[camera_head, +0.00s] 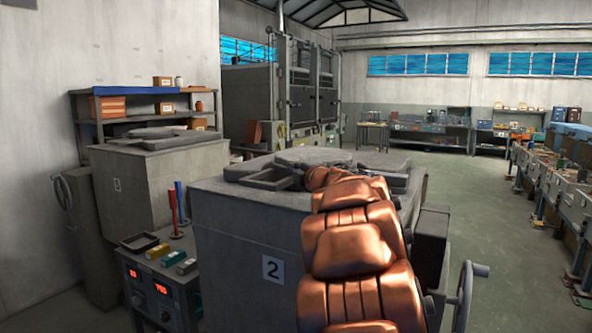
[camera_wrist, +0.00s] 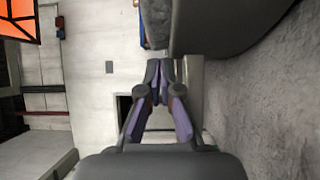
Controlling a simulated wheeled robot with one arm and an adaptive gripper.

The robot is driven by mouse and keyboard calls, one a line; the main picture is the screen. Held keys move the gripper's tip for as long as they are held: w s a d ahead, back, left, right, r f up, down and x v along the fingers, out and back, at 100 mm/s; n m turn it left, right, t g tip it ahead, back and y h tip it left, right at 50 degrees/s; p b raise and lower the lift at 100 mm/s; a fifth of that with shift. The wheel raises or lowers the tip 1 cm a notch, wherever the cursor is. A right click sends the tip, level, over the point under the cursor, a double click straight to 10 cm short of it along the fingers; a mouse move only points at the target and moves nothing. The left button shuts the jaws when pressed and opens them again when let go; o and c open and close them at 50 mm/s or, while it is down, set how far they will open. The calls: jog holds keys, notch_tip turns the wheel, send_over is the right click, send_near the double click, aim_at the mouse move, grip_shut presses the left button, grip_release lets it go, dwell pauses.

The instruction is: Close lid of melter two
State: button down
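Melter two (camera_head: 240,240) is the large grey box with a "2" plate on its front in the head view. A round grey lid (camera_head: 312,156) shows on its top, behind my arm. A low square frame (camera_head: 268,179) lies left of my arm on the same top. I cannot tell how far the lid stands open. My arm reaches over the top, and it hides my gripper in the head view. In the wrist view my gripper (camera_wrist: 160,70) has its fingertips together, with nothing seen between them. A dark grey curved piece (camera_wrist: 225,25) is just right of the tips.
Melter (camera_head: 150,180) with another plate stands at left, with a shelf (camera_head: 125,118) behind it. A control cabinet (camera_head: 155,285) with red displays and tools is at front left. A handwheel (camera_head: 466,295) sticks out at melter two's right. Open floor (camera_head: 445,175) lies beyond on the right.

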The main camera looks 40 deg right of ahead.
jog(key=shift+d+r, duration=0.1)
jog(key=shift+s+a+f, duration=0.1)
jog(key=shift+a+f, duration=0.1)
jog(key=shift+a, duration=0.05)
jog(key=s+a, duration=0.1)
jog(key=s+a+b, duration=0.1)
jog(key=a, duration=0.1)
jog(key=b+v, duration=0.1)
jog(key=v, duration=0.9)
jog(key=shift+d, duration=0.15)
jog(key=shift+s, duration=0.1)
